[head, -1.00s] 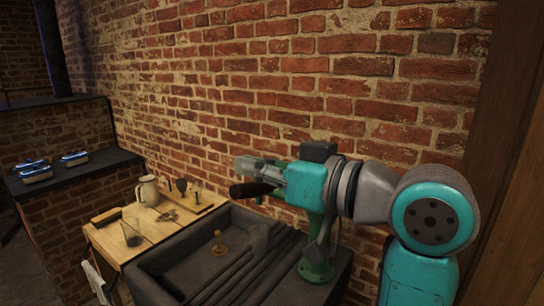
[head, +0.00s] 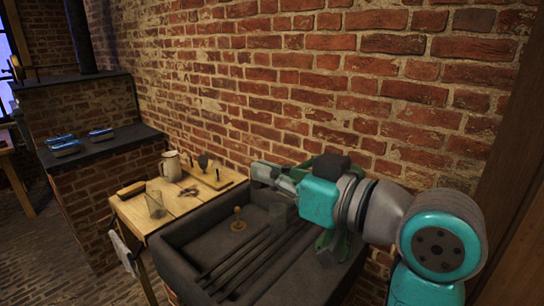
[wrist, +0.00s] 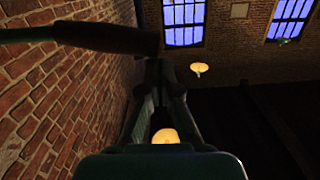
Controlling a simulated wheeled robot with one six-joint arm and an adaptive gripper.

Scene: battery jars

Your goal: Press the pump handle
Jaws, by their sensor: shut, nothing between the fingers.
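The green pump (head: 327,240) stands at the right end of the dark sink, partly hidden behind my arm. In the wrist view its handle (wrist: 105,37) is a dark, thick grip on a green lever, crossing the upper left. The grip's end lies just beside and above my gripper's fingertips; I cannot tell whether they touch. In the head view the grip does not show clearly; my gripper and wrist cover that area. My gripper (head: 260,172) is shut and empty, pointing left above the sink; its dark fingers also show in the wrist view (wrist: 160,72).
The sink (head: 185,262) holds a plug with a wooden knob (head: 238,220). Left of it, a wooden table (head: 135,212) bears a jug (head: 171,166), a glass (head: 156,205) and a brush (head: 131,189). Blue-lidded jars (head: 66,148) stand on a ledge. A brick wall runs close behind.

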